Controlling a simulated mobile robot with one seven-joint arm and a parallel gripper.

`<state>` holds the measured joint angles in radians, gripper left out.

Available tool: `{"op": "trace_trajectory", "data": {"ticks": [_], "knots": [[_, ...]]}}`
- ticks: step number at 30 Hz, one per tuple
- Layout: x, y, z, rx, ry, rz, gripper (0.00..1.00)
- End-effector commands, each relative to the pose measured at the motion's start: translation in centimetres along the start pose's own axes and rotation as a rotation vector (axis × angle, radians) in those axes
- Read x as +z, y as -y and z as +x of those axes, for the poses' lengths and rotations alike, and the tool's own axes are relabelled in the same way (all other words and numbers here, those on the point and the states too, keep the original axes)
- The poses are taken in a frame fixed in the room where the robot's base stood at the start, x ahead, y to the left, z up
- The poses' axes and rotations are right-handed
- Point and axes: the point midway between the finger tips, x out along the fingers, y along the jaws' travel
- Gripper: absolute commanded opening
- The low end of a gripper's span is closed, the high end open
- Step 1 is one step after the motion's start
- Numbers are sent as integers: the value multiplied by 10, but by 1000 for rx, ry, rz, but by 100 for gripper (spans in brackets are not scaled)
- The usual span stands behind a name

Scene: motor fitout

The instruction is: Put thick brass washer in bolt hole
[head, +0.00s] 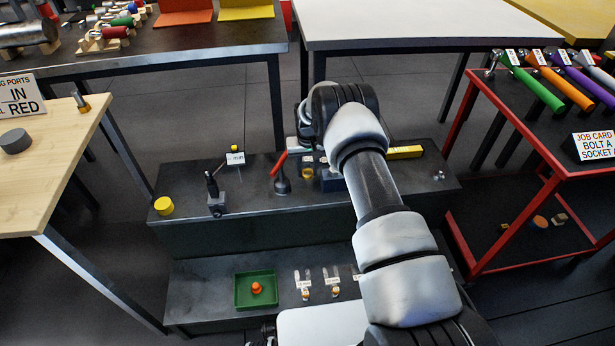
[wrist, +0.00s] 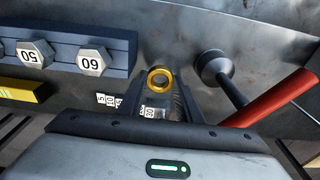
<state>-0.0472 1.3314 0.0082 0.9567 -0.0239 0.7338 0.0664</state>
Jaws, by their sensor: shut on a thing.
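The thick brass washer (wrist: 151,82) is a yellow ring between the fingertips of my gripper (wrist: 160,93) in the wrist view. My gripper is shut on it, and the ring's opening faces the camera. Grey metal surface shows behind and through the ring. I cannot tell how far the washer is above that surface. No bolt hole can be made out clearly in either view. In the head view my arm covers most of the gripper and the middle of the dark bench (head: 262,192).
In the wrist view a blue block (wrist: 120,42) with hex heads marked 50 and 60 is at left, and a red-handled lever (wrist: 270,97) is close at right. In the head view a green tray (head: 241,296) sits on the lower shelf, and a yellow cylinder (head: 164,205) stands at the bench's left end.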

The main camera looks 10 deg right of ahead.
Motion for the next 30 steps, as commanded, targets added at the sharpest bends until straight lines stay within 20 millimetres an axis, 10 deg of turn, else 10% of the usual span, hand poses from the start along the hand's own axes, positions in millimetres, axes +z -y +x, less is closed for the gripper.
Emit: {"op": "trace_trajectory", "data": {"ticks": [16,17,18,30], "knots": [[4,0,30,0,0,0,7],[4,0,30,0,0,0,35],[4,0,29,0,0,0,39],[2,0,17,0,-1,0,39]]}}
